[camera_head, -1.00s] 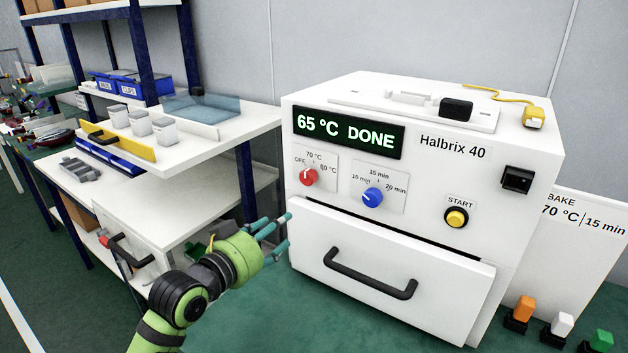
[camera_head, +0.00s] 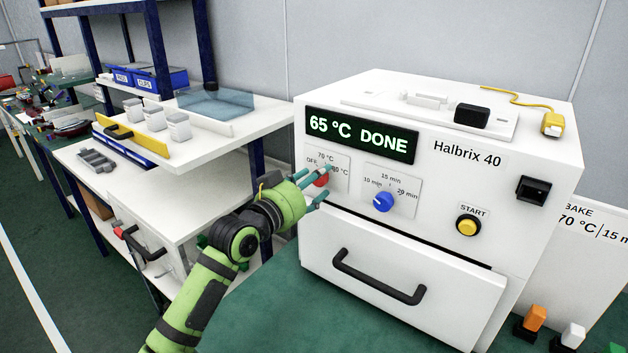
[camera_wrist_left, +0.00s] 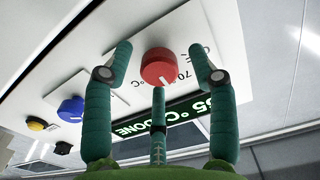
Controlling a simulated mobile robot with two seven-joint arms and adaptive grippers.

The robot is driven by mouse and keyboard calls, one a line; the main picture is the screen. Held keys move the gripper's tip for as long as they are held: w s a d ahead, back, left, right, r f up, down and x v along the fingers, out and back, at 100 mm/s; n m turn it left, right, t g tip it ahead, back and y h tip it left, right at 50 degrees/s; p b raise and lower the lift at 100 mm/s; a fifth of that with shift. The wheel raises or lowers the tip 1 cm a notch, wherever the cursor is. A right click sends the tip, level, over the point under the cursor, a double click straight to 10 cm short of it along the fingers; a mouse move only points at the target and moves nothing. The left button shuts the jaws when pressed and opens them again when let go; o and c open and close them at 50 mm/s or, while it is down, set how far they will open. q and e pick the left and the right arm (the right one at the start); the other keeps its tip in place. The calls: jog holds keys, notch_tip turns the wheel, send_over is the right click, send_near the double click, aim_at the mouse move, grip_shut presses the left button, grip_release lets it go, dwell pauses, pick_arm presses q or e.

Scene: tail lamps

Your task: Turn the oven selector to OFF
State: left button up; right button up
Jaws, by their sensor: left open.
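The red oven selector knob (camera_head: 321,181), with OFF, 70 °C and 80 °C labels, is on the front of the white oven (camera_head: 470,190), under the display. My left gripper (camera_head: 317,183) is at the knob and partly hides it. In the left wrist view, the red knob (camera_wrist_left: 160,68) sits between the open, spread fingers (camera_wrist_left: 160,52), with a third finger below it; gaps show on both sides. A white mark on the knob faces roughly the 70 °C label side. The display (camera_head: 361,134) reads 65 °C DONE. My right gripper is not seen.
A blue timer knob (camera_head: 383,202) is just right of the selector. Below are the oven's drawer front and black handle (camera_head: 378,277). A yellow START button (camera_head: 467,226) is farther right. A shelf unit (camera_head: 220,130) stands close on the left.

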pick_arm(q)
jog(key=c, duration=1.1)
jog(key=shift+c, duration=0.2)
jog(key=shift+n+p, duration=3.25)
jog(key=shift+n, duration=2.65)
